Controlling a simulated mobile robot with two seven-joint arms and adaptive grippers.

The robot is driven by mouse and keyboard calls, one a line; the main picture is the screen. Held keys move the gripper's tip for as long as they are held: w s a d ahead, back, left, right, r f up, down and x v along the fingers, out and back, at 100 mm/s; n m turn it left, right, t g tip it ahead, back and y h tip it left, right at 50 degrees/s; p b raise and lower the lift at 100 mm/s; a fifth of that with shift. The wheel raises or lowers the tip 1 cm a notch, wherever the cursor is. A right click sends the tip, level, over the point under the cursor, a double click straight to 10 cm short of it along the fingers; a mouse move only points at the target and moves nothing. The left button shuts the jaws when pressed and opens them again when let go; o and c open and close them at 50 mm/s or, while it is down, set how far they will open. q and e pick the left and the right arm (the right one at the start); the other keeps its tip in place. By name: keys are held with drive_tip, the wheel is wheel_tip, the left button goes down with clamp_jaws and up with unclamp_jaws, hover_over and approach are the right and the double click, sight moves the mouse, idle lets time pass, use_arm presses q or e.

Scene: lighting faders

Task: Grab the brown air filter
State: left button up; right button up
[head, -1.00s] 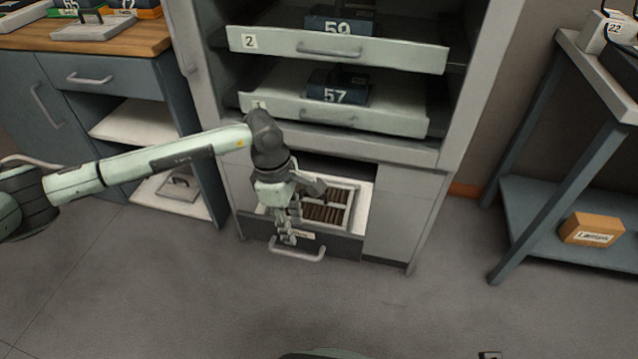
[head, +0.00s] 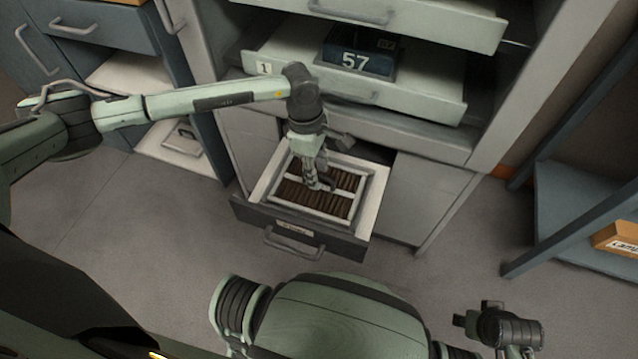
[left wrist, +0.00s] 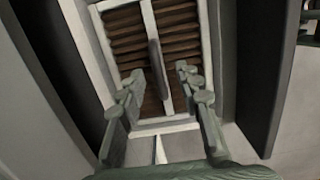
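The brown air filter (head: 345,205) has dark brown pleats in a pale frame with a crossbar. It lies flat in the open bottom drawer (head: 240,208) of the cabinet. My left gripper (head: 318,184) points down over the middle of the filter and hides part of it. In the left wrist view my left gripper (left wrist: 157,88) is open, its fingers apart on either side of a dark upright handle (left wrist: 156,68) on the filter (left wrist: 128,40). Whether a finger touches the handle, I cannot tell. My right gripper (head: 512,350) is at the bottom right, cut off by the picture's edge.
Above the drawer, a pulled-out shelf (head: 430,102) holds a dark blue box (head: 358,52) marked 57. The drawer handle (head: 290,248) faces the open floor (head: 150,250). A blue rack (head: 570,235) with an orange box (head: 618,240) stands at the right.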

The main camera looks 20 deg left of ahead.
use_arm(q)
drive_tip(key=shift+d+f, duration=0.15)
drive_tip(key=shift+f, duration=1.2)
clamp_jaws()
